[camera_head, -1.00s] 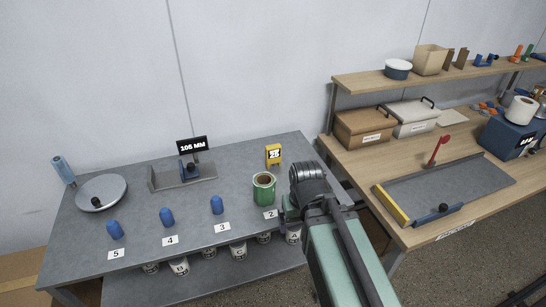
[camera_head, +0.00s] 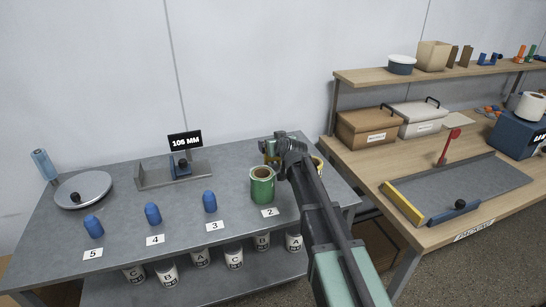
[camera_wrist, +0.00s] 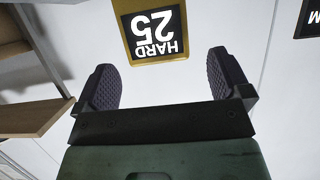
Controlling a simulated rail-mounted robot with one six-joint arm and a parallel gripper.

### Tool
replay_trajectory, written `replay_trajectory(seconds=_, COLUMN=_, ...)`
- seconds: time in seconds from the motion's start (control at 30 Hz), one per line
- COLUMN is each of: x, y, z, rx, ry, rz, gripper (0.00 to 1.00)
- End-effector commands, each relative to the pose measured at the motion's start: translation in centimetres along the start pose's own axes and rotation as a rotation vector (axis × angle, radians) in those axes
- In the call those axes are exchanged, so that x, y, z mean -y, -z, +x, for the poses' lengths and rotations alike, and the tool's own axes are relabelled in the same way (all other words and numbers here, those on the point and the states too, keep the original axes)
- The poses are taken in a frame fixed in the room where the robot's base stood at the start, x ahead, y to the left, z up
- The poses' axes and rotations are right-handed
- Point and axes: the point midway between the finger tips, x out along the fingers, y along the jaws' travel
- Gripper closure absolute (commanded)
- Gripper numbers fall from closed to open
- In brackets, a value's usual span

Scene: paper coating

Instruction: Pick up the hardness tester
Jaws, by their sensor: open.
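The hardness tester is a yellow block with a dark display; in the wrist view the tester (camera_wrist: 145,53) shows "HARD 25" upside down and is cut off by the top edge. My gripper (camera_wrist: 162,72) is open, with its two dark fingers spread apart and nothing between them. The tester lies just beyond the fingertips, within the width of the gap. In the head view my gripper (camera_head: 272,146) is at the back right of the grey table and hides most of the tester, leaving only a little yellow visible.
A green roll (camera_head: 262,187) stands just in front of the tester. Blue capped pieces (camera_head: 210,202) line the table's front. A gauge reading "105 MM" (camera_head: 185,141) stands left. A wooden bench (camera_head: 366,165) with boxes and a shelf is at the right.

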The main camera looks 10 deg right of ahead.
Motion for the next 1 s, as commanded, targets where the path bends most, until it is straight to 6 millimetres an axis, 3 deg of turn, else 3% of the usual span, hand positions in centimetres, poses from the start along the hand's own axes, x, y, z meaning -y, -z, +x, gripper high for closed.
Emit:
replay_trajectory(seconds=0.17, x=0.0, y=-0.1, z=0.8, rx=0.001, ry=0.000, rz=0.000, gripper=0.04)
replay_trajectory(seconds=0.43, x=-0.1, y=-0.3, z=5.5, rx=0.001, ry=0.000, rz=-0.001, gripper=0.04)
replay_trajectory(seconds=0.67, x=-0.1, y=-0.1, z=5.4, rx=0.001, ry=0.000, rz=0.000, gripper=0.06)
replay_trajectory(seconds=1.0, x=-0.1, y=-0.1, z=5.4, rx=0.001, ry=0.000, rz=0.000, gripper=0.58)
